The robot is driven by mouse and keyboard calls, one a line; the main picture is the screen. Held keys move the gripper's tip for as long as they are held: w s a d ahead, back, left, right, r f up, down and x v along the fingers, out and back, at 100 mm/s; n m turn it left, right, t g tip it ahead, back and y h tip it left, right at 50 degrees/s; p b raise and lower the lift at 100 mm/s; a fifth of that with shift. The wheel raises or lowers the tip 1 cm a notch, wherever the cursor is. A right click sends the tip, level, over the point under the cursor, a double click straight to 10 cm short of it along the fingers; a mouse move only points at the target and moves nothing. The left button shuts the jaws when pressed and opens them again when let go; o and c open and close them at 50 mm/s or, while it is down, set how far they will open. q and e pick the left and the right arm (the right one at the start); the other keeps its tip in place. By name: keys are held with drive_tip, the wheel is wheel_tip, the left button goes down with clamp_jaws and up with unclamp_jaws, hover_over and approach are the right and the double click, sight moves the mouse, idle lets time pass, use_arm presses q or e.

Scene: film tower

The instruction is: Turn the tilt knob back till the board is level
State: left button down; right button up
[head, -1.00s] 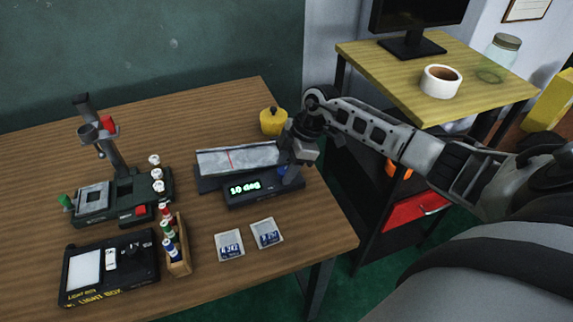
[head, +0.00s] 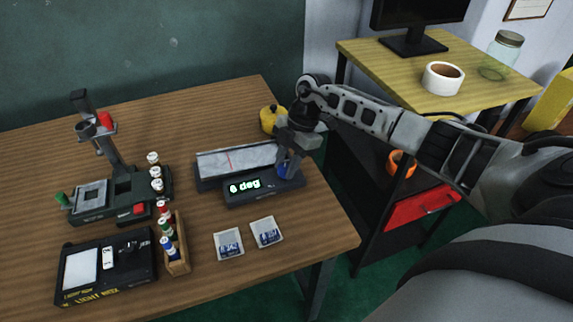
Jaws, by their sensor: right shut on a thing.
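A green display (head: 244,187) on the base's front reads a single digit and "deg"; the digit is blurred. The blue tilt knob (head: 284,172) is at the base's right end. My right gripper (head: 288,160) reaches it from above and is shut on it, partly hiding it. The board looks nearly flat, but I cannot tell if it is fully level. My left gripper is not in view.
Two small white packets (head: 266,232) lie in front of the base. A rack of small bottles (head: 177,256), a light box (head: 107,267) and a dark stand (head: 121,193) are at left. A yellow pot (head: 268,119) stands close behind my right gripper.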

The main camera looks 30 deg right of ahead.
drive_tip(key=n+b, duration=0.1)
drive_tip(key=n, duration=0.1)
drive_tip(key=n+g+b, duration=0.1)
drive_tip(key=n, duration=0.1)
drive_tip(key=shift+w+g+h, duration=0.15)
drive_tip(key=shift+g+h, duration=0.15)
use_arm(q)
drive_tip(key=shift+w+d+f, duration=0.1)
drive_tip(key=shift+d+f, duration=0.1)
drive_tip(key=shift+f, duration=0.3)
use_arm(e)
drive_tip(key=shift+n, duration=0.7)
drive_tip(key=o, duration=1)
drive_tip(key=shift+c, duration=0.2)
use_arm(q)
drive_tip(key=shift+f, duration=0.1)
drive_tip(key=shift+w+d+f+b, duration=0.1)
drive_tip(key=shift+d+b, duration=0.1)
drive_tip(key=shift+b, duration=0.75)
use_arm(e)
drive_tip(key=v, duration=1.6)
drive_tip(key=shift+w, duration=0.25)
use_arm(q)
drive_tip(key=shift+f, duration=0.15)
use_arm(e)
drive_tip(key=shift+a, duration=0.15)
